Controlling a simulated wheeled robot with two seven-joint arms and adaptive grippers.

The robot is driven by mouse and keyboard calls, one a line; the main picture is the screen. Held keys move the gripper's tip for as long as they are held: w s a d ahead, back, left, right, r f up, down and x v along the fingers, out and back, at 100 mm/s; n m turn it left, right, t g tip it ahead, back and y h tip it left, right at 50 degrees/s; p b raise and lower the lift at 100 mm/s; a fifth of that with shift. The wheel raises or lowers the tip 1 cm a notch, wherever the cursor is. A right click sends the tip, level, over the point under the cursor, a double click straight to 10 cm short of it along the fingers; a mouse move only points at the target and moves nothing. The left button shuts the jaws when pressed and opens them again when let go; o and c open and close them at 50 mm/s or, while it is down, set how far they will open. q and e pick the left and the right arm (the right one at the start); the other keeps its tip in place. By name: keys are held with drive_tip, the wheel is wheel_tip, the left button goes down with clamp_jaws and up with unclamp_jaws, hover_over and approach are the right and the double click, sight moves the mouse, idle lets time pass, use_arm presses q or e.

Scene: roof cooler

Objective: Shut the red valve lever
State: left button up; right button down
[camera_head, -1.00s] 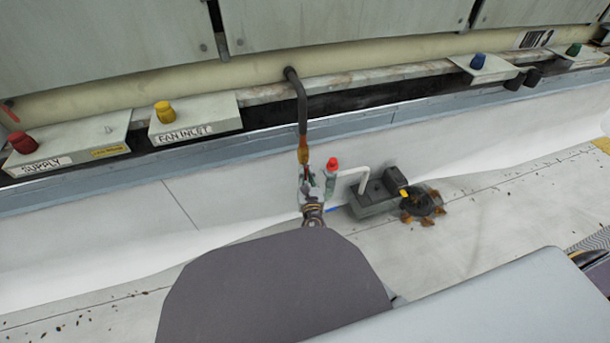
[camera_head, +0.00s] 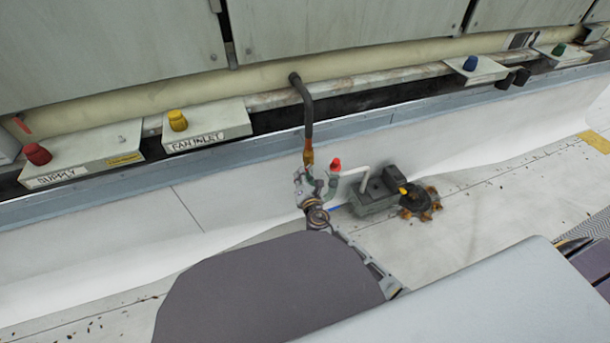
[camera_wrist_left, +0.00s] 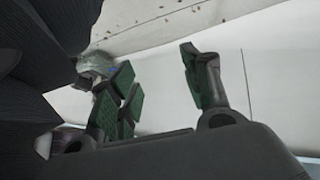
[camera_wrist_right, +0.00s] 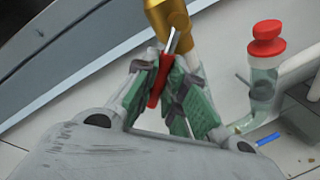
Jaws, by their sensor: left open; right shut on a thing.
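The red valve lever (camera_wrist_right: 156,84) is between the fingers of my right gripper in the right wrist view. It hangs down from a silver stem beside a brass valve (camera_wrist_right: 168,14), tilted a little. My right gripper (camera_wrist_right: 163,90) is shut on it, with green pads on both sides. In the head view my right gripper (camera_head: 310,190) is just below the brass valve (camera_head: 308,158), and the lever is hidden there. My left gripper (camera_wrist_left: 162,85) is open and empty in the left wrist view. It is outside the head view.
A red-capped green fitting (camera_wrist_right: 265,75) stands close right of my right gripper. A grey pump-like unit (camera_head: 375,195) with a leaf-strewn black part (camera_head: 418,202) lies farther right. A black hose (camera_head: 304,105) runs down to the valve. Boxes with red (camera_head: 37,153) and yellow (camera_head: 178,120) knobs line the ledge.

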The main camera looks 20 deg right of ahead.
use_arm(q)
wheel_tip(320, 180, up, 6)
drive_tip(key=a+g+y+p, duration=0.1)
drive_tip(key=p, duration=0.3)
drive_tip(key=shift+s+m, duration=0.2)
drive_tip(key=shift+m, duration=0.1)
use_arm(e)
drive_tip(key=shift+a+r+m+g+y, duration=0.1)
drive_tip(key=shift+a+r+m+y, duration=0.25)
drive_tip(key=shift+r+m, duration=0.7)
drive_tip(key=shift+a+r+m+g+y, duration=0.1)
drive_tip(key=shift+r+m+y, duration=0.35)
drive_tip(key=shift+m, duration=1.15)
drive_tip(key=shift+a+r+m+g+y, duration=0.1)
drive_tip(key=shift+a+r+m+y, duration=0.4)
drive_tip(key=shift+m, duration=0.85)
use_arm(q)
drive_tip(key=shift+a, duration=0.1)
use_arm(e)
drive_tip(key=shift+d+r, duration=0.15)
drive_tip(key=shift+d, duration=0.1)
drive_tip(key=c, duration=1.5)
unclamp_jaws()
drive_tip(key=shift+s, duration=0.15)
